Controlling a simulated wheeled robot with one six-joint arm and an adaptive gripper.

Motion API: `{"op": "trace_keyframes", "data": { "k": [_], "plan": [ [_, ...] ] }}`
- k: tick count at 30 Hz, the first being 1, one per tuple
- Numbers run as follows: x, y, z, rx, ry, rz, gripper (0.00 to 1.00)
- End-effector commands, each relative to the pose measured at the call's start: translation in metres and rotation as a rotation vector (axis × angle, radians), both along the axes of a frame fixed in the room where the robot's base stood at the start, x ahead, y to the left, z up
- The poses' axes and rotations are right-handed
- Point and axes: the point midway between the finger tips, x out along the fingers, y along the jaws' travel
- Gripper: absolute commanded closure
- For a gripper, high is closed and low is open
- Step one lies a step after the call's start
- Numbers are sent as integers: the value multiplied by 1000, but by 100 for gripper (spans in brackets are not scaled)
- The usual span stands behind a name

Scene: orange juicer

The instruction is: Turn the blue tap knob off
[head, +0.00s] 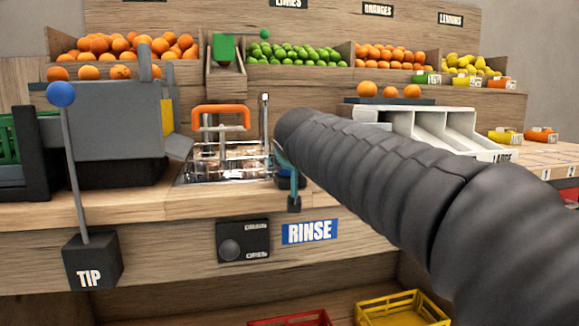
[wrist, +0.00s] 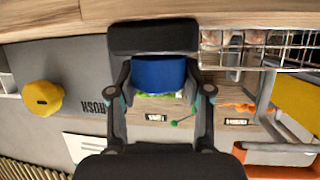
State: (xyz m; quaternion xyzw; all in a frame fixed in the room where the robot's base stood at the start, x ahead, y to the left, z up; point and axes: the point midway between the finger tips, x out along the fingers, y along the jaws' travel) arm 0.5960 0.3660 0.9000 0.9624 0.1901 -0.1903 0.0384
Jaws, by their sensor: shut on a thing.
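The blue tap knob (wrist: 158,76) shows in the wrist view between the two fingers of my gripper (wrist: 160,92). My gripper is shut on it. Its far end meets a dark block (wrist: 152,37), and the fingers hide part of its sides. In the head view my gripper (head: 288,168) is at the right end of the sink, above the blue RINSE sign (head: 310,232). My arm hides most of the knob there, so its turned angle cannot be told. A thin metal tap post (head: 265,112) stands just left of my arm.
A wire basket (head: 225,150) with an orange handle (head: 221,110) sits in the sink left of my gripper. A lever with a blue ball (head: 61,94) stands at the left. A white chute rack (head: 440,128) lies right, behind my arm.

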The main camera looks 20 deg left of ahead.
Motion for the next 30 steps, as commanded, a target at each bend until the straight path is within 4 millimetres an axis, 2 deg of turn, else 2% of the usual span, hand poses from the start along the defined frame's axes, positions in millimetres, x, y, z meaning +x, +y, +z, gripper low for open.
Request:
{"op": "trace_keyframes", "data": {
  "k": [9, 21, 30],
  "plan": [
    [-1, 3, -6, 0, 3, -170, 85],
    [0, 3, -2, -1, 4, -479, 85],
    [0, 2, -2, 0, 5, -607, 85]
  ]
}}
